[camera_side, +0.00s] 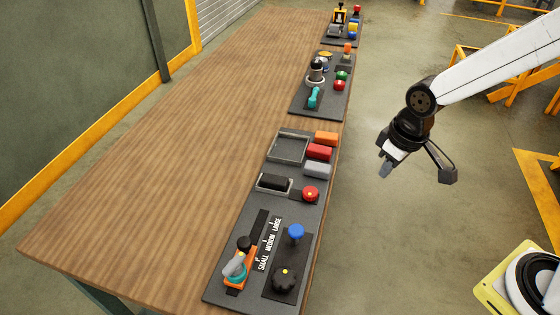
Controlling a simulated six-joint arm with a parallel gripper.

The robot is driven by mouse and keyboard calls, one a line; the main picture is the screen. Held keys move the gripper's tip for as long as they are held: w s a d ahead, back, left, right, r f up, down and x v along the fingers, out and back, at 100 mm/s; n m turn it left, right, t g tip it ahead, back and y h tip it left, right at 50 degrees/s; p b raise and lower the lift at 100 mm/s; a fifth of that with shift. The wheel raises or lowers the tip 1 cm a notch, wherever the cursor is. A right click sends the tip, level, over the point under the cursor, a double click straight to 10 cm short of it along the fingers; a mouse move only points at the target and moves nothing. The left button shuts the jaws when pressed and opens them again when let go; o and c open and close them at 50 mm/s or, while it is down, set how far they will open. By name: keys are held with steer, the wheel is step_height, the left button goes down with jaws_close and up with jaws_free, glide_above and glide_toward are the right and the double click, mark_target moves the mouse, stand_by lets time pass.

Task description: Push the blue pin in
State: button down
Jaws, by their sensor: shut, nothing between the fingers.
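The blue pin (296,231) has a round blue head and stands upright on a dark plate at the near end of the table, with its head raised above the plate.
A near panel (235,288) also bears a lever with an orange base (236,269), a red button (310,194), a grey tray (289,147) and coloured blocks (319,152). Further panels (297,97) stand behind. The table's left side is bare.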

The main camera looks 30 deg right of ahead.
steer(key=w+a+r+n, duration=0.2)
steer(key=w+a+n, duration=0.1)
steer(key=a, duration=0.6)
step_height(320, 180, up, 2)
steer(key=n+g, duration=0.2)
steer(key=n, duration=0.1)
glide_above(298, 230)
steer(key=shift+a+r, duration=0.1)
step_height(298, 230, down, 14)
steer(key=shift+f, duration=1.6)
steer(key=shift+r, duration=0.2)
